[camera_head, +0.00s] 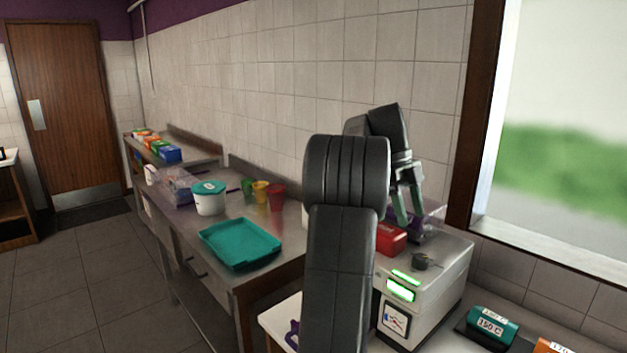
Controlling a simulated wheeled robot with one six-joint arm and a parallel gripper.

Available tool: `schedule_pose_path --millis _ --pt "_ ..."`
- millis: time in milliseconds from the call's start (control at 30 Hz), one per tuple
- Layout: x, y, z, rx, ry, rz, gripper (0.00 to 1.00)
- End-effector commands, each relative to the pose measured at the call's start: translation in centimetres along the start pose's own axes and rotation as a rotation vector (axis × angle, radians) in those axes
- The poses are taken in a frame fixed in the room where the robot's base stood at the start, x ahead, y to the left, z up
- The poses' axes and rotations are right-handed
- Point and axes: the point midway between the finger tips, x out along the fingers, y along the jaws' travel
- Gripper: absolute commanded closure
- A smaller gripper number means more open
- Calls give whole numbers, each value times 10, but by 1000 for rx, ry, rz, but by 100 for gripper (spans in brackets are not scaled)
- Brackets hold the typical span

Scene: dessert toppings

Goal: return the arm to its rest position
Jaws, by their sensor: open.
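My arm rises through the middle of the camera_head view, with its elbow near the centre. My gripper (410,208) hangs from the arm's far end, pointing down, with its two fingers apart. It is over the back of a white machine (440,283) with lit green displays. A clear container with purple contents is close behind the fingers. I see nothing between the fingers. The arm hides part of the machine's left side and the wall behind.
Left, a steel counter holds a teal tray (240,244), a white tub with a teal lid (209,198) and coloured cups (276,196). A teal labelled block (492,325) is at lower right. Floor at left is clear.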

Motion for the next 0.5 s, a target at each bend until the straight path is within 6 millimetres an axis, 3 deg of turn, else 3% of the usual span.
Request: schedule_pose_path --millis 500 --pt "97 1 -1 -1 3 5 45"
